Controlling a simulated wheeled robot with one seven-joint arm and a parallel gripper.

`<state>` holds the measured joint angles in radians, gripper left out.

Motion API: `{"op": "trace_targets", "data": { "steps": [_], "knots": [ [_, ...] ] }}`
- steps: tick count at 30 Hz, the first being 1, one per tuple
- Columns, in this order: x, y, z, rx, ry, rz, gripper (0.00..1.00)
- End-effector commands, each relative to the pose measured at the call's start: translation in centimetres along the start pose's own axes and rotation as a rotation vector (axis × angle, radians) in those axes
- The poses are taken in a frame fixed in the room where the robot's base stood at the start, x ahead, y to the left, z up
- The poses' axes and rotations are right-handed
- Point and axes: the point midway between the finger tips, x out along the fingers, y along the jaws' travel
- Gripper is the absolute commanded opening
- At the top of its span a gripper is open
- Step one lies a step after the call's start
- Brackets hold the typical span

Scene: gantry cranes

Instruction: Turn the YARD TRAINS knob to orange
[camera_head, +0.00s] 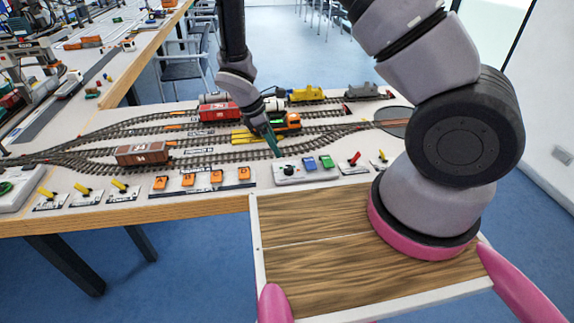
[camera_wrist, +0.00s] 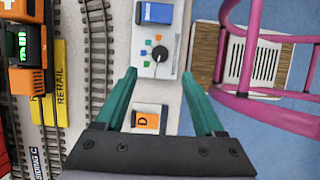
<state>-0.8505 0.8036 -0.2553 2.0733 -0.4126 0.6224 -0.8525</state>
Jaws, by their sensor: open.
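The black knob (camera_wrist: 160,53) sits on a pale panel in the wrist view, with small blue, green, orange and reddish marks around one side of it. Which mark it points at is too small to tell. In the head view the knob (camera_head: 288,170) is at the left end of the white control panel (camera_head: 292,180). My gripper (camera_wrist: 160,78) is open and empty, its two teal fingers apart with the knob seen just beyond the gap between their tips. In the head view my gripper (camera_head: 276,152) points down just behind the knob.
Blue (camera_head: 310,163) and green (camera_head: 326,161) buttons share the panel. A row of orange switches (camera_head: 188,179) lies left of it, a red lever (camera_head: 354,159) right. Model tracks with an orange locomotive (camera_head: 288,123) and red wagon (camera_head: 219,112) lie behind.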

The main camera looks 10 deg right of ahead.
Motion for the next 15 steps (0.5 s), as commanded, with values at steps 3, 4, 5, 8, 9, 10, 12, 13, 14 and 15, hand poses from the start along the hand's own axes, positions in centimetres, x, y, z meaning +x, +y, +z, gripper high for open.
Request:
{"op": "trace_targets", "data": {
  "steps": [3,4,5,8,9,10,12,13,14,15],
  "knots": [
    [1.9,-0.1,0.1,0.003,-0.003,-0.004,0.71],
    [2.5,-0.1,0.2,0.004,-0.004,-0.005,0.71],
    [3.1,-0.1,0.2,0.004,-0.004,-0.004,0.71],
    [5.1,-0.1,0.2,0.005,-0.004,-0.004,0.71],
    [5.9,-0.1,0.2,0.004,-0.004,-0.005,0.71],
    [6.4,-0.1,0.1,0.004,-0.003,-0.004,0.71],
    [7.5,-0.1,0.1,0.004,-0.003,-0.004,0.71],
    [7.9,-0.1,0.1,0.004,-0.002,-0.003,0.71],
    [8.3,-0.1,0.1,0.004,-0.002,-0.004,0.71],
    [8.8,-0.1,0.1,0.004,-0.002,-0.003,0.71]
  ]
}}
